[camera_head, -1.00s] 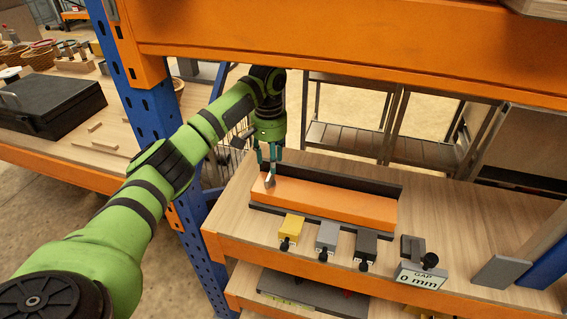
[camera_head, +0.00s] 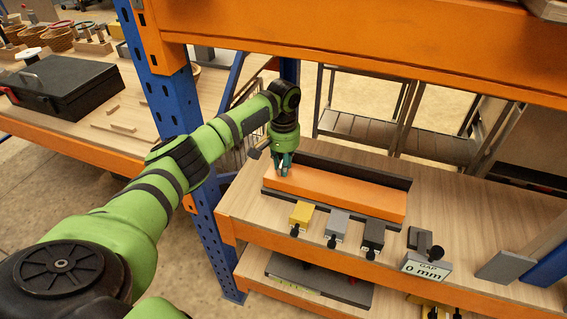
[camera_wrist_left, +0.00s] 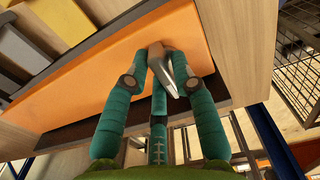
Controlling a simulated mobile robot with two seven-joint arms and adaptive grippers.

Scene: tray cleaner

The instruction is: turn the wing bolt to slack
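The wing bolt is a grey metal piece (camera_wrist_left: 166,68) at one end of the long orange bar (camera_head: 345,193). In the wrist view it shows between the teal fingers of my left gripper (camera_wrist_left: 160,62). The fingers stand on both sides of it, with a third finger below in the picture. I cannot tell whether they press on it. In the head view my left gripper (camera_head: 284,168) points down at the bar's left end, and its fingers mostly hide the bolt. My right gripper is not in view.
Yellow (camera_head: 301,214), grey (camera_head: 337,224) and dark (camera_head: 373,234) blocks with black knobs sit before the bar. A "GAP 0 mm" sign (camera_head: 427,268) stands to the right. A blue post (camera_head: 172,98) and an orange beam (camera_head: 350,45) frame the shelf.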

